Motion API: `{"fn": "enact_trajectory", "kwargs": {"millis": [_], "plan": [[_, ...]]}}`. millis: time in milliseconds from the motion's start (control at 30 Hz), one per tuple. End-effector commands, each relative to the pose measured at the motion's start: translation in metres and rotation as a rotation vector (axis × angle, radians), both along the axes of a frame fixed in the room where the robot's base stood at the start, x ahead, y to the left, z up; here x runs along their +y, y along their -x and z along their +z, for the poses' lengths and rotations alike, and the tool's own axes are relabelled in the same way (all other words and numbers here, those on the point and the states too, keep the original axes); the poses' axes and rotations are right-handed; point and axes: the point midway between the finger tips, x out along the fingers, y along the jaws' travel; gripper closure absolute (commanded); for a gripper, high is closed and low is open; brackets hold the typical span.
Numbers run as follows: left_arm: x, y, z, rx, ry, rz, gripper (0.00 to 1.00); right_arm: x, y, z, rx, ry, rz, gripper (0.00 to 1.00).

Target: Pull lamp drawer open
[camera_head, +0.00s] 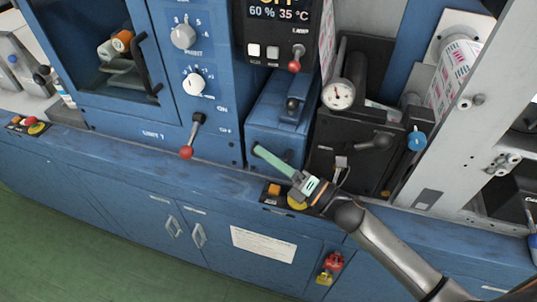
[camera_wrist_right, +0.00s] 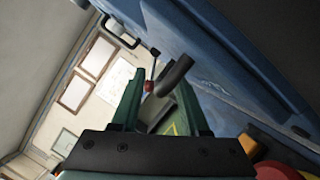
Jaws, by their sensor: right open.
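The blue box with a dark handle (camera_head: 292,104), which looks like the lamp drawer (camera_head: 268,128), stands below the display panel in the head view. I cannot tell whether it is pulled out. My right gripper (camera_head: 262,152) has green fingers and is in front of the lower part of this box, below the handle. In the right wrist view the gripper (camera_wrist_right: 160,105) shows its two fingers apart. A dark grey bar (camera_wrist_right: 175,76) shows between them, and I see no grip on it. My left gripper is not in view.
A red-knobbed lever (camera_head: 188,150) hangs left of the box. A button box with an orange button (camera_head: 274,190) sits on the ledge below the gripper. The green floor (camera_head: 60,240) is clear at left.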

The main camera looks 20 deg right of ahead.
Motion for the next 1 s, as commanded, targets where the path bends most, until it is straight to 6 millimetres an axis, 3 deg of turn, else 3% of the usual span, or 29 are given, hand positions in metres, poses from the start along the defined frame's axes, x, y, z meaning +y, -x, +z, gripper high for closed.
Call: {"fn": "enact_trajectory", "kwargs": {"millis": [167, 567, 1000], "plan": [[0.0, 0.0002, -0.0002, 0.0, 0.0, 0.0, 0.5, -0.0001, 0.0, -0.0001, 0.0, 0.0, 0.0, 0.55], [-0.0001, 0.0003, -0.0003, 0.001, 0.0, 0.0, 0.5, -0.0003, 0.0002, 0.0, 0.0, 0.0, 0.0, 1.0], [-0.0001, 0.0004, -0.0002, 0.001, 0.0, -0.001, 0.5, -0.0003, 0.0004, 0.0001, 0.0, -0.001, 0.001, 1.0]]}}
